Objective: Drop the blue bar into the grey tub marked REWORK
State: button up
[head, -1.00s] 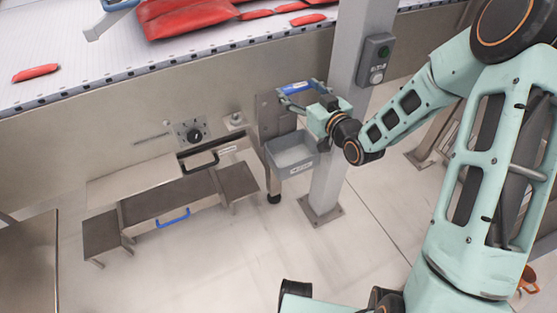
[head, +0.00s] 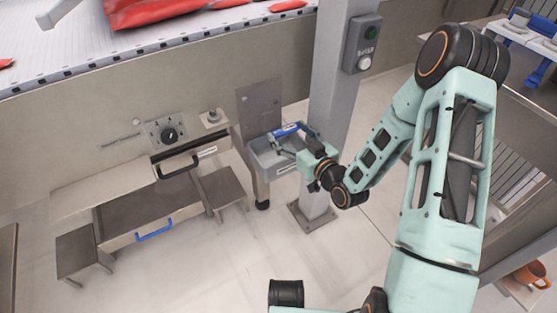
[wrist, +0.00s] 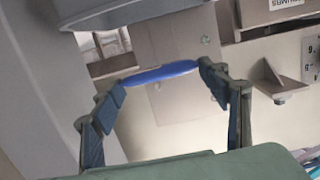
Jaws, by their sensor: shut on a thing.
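My gripper (head: 291,137) is shut on the blue bar (head: 287,129), which sits across its fingertips. The bar also shows between the two fingers in the wrist view (wrist: 160,72). In the head view the gripper and bar are over the grey tub (head: 262,163), near its upper rim, and partly cover its opening. I cannot tell how far above the rim the bar is. The tub hangs beside the grey column, with a small pale label on its front that is too small to read.
The grey column (head: 340,75) with a button box (head: 362,45) stands just right of the tub. A steel drawer (head: 182,160) with a dial and a low bench (head: 140,208) with a blue handle are to the left. The conveyor (head: 190,45) carries red packs behind.

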jog(key=shift+f, duration=0.6)
jog(key=o, duration=1.1)
jog(key=shift+o, duration=0.2)
jog(key=shift+s+d, duration=0.1)
jog(key=v, duration=1.1)
jog(key=shift+s+d, duration=0.2)
jog(key=shift+s, duration=0.15)
